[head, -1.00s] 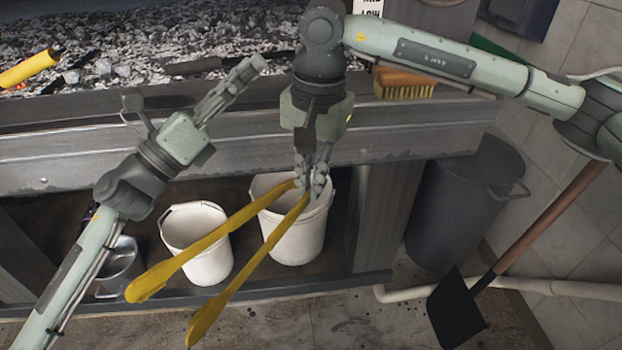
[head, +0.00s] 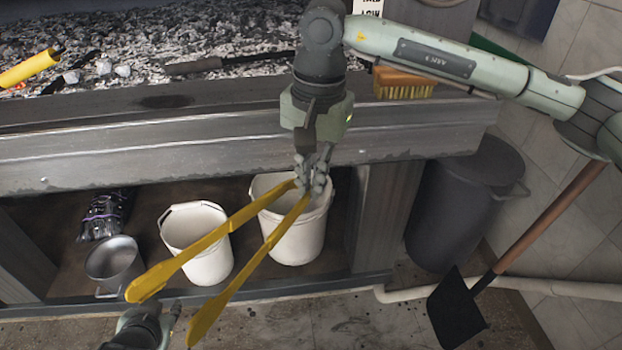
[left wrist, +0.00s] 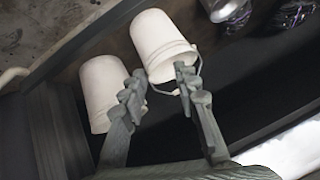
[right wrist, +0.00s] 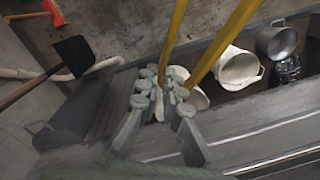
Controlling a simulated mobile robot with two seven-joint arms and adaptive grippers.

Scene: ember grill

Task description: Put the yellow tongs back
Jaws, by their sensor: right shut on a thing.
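The yellow tongs (head: 195,255) hang in the air in front of the grill, their two long arms spread toward the lower left in the head view. My right gripper (head: 312,182) is shut on their upper end, above the right white bucket. The tongs (right wrist: 222,45) also show in the right wrist view, running from between the fingers of the right gripper (right wrist: 160,88). My left gripper (left wrist: 158,88) is open and empty in the left wrist view, its fingers in front of two white buckets.
Two white buckets, left (head: 190,226) and right (head: 300,238), stand on the shelf beside a metal pot (head: 116,262) and a dark wrapped bundle (head: 104,214). A brush (head: 404,84) and a yellow-handled thing (head: 28,68) lie above. A dark bin (head: 465,200) and shovel (head: 458,310) are right.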

